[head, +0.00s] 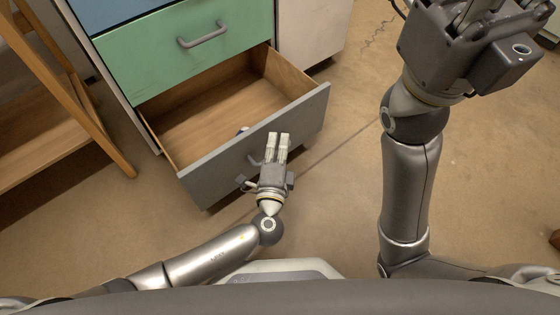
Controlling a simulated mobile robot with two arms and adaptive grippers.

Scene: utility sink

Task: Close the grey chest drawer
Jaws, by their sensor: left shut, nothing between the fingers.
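Above the open drawer is a shut green drawer (172,57) with a grey handle, and a blue one (112,9) higher up. A wooden frame (70,80) stands at the left. A pale cabinet (313,28) stands right of the chest. The floor (335,180) right of the drawer is clear.

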